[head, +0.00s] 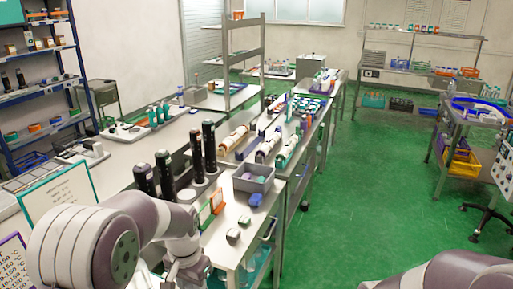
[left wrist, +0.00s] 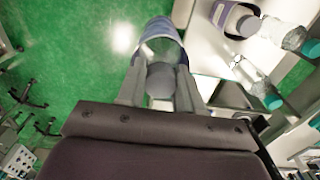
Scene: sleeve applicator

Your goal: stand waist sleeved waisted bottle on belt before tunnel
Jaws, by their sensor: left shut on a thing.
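In the left wrist view my left gripper (left wrist: 160,90) is shut on a clear waisted bottle (left wrist: 160,50). A blue-violet sleeve (left wrist: 163,26) is around its far part, and a grey rounded end shows between the fingers. Only a link of my right arm shows at the lower right. I cannot make out the belt or the tunnel in either view.
In the left wrist view, another sleeved bottle (left wrist: 238,19) and clear bottles with teal caps (left wrist: 283,36) are at the right. In the head view, tall black cylinders (head: 209,146) and a grey bin (head: 254,178) stand on the long bench. Green floor is free to its right.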

